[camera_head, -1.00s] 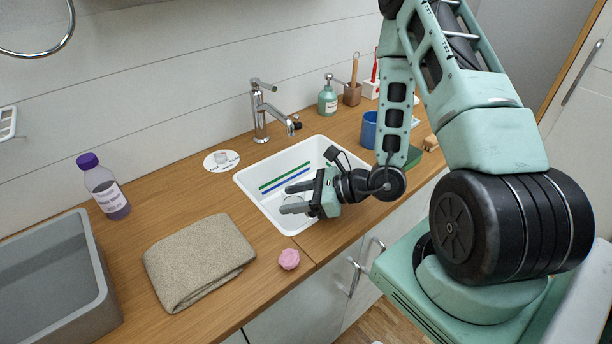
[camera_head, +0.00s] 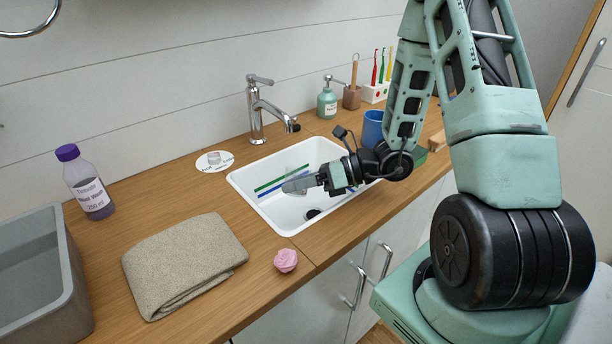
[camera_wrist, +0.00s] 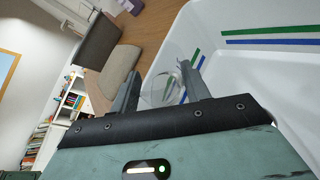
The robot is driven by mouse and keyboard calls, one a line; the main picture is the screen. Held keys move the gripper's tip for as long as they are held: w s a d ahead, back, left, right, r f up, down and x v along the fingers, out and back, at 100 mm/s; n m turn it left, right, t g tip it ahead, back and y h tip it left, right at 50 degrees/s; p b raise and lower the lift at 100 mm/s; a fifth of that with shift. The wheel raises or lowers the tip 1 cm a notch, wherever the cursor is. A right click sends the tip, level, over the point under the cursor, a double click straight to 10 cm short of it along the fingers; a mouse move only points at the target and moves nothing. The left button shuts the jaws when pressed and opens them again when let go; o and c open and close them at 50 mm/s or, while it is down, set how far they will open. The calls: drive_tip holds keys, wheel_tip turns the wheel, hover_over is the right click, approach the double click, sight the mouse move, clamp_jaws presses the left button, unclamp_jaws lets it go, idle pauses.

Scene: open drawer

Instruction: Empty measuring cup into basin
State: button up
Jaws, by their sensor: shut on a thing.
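My gripper (camera_head: 290,185) is over the white basin (camera_head: 250,200) sunk in the counter. It is rolled on its side and shut on the clear measuring cup (camera_wrist: 162,88), which shows between the two fingers in the wrist view. In the head view the cup (camera_head: 297,172) is only a faint clear shape by the fingers. It looks tipped, and I cannot tell what is in it. The basin's green and blue stripes and its dark drain (camera_head: 312,214) show below.
A chrome tap (camera_head: 257,110) stands behind the basin. A small clear object sits on a white round label (camera_head: 205,166) to the left. A folded towel (camera_head: 185,265), a pink sponge (camera_head: 286,260), a purple-capped bottle (camera_head: 88,185) and a grey tub (camera_head: 75,300) are further left or in front.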

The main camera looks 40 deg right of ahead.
drive_tip(key=shift+w+d+r+m+y+p, duration=0.3)
drive_tip(key=shift+w+d+r+m+p, duration=0.1)
drive_tip(key=shift+d+r+m+p, duration=0.1)
drive_tip(key=shift+w+d+r+m+y, duration=0.15)
drive_tip(key=shift+m+y, duration=0.25)
drive_tip(key=shift+m, duration=0.2)
drive_tip(key=shift+f+m+b, duration=0.5)
drive_tip(key=shift+f+b, duration=0.05)
drive_tip(key=shift+f, duration=0.05)
drive_tip(key=shift+r+m+y, duration=0.55)
drive_tip(key=shift+m+y, duration=0.15)
drive_tip(key=shift+m, duration=0.5)
drive_tip(key=shift+r+m+y, duration=0.2)
drive_tip(key=shift+m+y, duration=0.1)
drive_tip(key=shift+m, duration=0.1)
